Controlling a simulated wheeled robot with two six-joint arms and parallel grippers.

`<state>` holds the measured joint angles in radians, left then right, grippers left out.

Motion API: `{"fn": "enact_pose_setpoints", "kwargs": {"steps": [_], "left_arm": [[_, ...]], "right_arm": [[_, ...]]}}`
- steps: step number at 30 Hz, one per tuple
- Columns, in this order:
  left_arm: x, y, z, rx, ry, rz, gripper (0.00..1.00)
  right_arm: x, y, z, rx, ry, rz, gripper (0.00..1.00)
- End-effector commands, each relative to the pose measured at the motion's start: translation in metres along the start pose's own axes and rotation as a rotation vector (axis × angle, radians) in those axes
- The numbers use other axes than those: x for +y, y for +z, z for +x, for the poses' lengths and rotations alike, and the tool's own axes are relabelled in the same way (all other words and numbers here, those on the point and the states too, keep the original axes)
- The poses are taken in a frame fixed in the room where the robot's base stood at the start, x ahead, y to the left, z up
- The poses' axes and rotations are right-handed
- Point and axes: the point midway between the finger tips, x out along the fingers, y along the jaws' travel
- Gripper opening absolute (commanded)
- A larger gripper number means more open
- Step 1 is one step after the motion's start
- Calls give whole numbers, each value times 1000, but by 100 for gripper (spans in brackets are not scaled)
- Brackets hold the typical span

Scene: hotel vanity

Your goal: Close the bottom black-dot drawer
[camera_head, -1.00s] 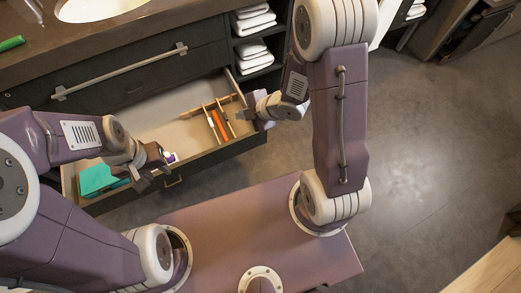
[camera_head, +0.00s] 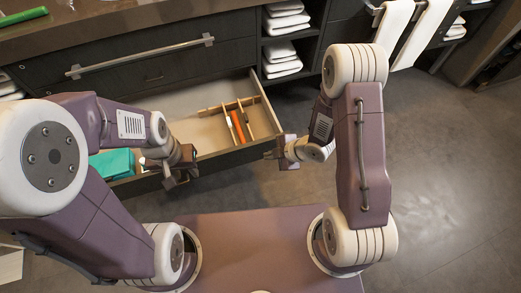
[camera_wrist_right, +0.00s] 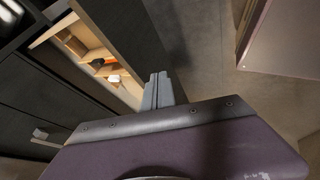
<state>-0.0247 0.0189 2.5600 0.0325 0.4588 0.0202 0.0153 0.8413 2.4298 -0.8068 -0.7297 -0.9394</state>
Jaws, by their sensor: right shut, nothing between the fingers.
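The open drawer (camera_head: 235,164) juts from the dark vanity in the head view, below the long-handled front. I cannot make out a black dot on it. My left gripper (camera_head: 180,178) is at the drawer's front on the left side; its jaws are too unclear to read. My right gripper (camera_head: 275,154) is by the drawer's right front corner, shut and empty. In the right wrist view its closed fingers (camera_wrist_right: 158,92) point toward the dark drawer front (camera_wrist_right: 125,45); whether they touch it I cannot tell.
Inside the drawer are a teal box (camera_head: 112,164) at left and a wooden divider (camera_head: 228,104) with orange items. Shelves of folded white towels (camera_head: 282,58) stand right of it. A silver bar handle (camera_head: 140,56) crosses the front above. The floor (camera_head: 440,160) at right is clear.

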Motion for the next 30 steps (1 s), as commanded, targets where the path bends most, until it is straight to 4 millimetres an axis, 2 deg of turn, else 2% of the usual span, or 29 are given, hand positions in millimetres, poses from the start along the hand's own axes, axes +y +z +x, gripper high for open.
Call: {"fn": "enact_pose_setpoints", "kwargs": {"steps": [1, 6, 9, 14, 30], "left_arm": [[0, 1, 10, 0, 0, 0, 36], [0, 2, 21, 0, 0, 0, 36], [0, 2, 19, 0, 0, 0, 36], [0, 2, 19, 0, 0, 0, 36], [0, 2, 17, 0, 0, 0, 36]], "right_arm": [[-3, 2, 16, 1, -2, -2, 0], [1, 1, 48, 1, 1, -2, 0], [19, 0, 52, 0, 4, -3, 0], [32, 0, 59, 0, 2, -1, 0], [38, 0, 60, -1, 1, 0, 0]]}}
